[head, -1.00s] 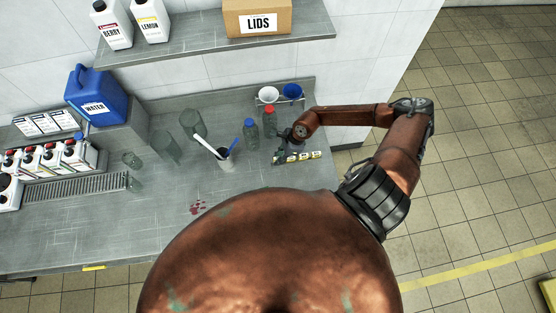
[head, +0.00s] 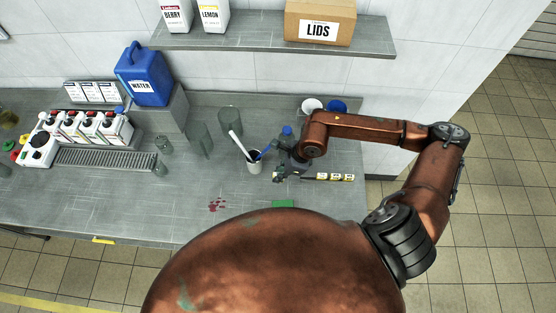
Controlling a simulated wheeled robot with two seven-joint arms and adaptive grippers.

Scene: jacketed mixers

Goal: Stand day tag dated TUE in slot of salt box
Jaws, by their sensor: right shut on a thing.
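My right gripper (head: 283,174) is low over the right part of the grey worktop, at the left end of a dark rack with a short row of small white and yellow day tags (head: 336,177). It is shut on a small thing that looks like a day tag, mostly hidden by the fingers. Lettering on the tags is too small to read, so I cannot tell which is TUE. I cannot make out a salt box or its slot. My left gripper is not in view.
A white cup (head: 254,162) with utensils stands just left of the gripper. Clear glasses (head: 201,138) and a blue water can (head: 143,75) are further left. A green item (head: 283,204) lies near the front edge. The shelf (head: 270,38) carries a LIDS box (head: 319,22).

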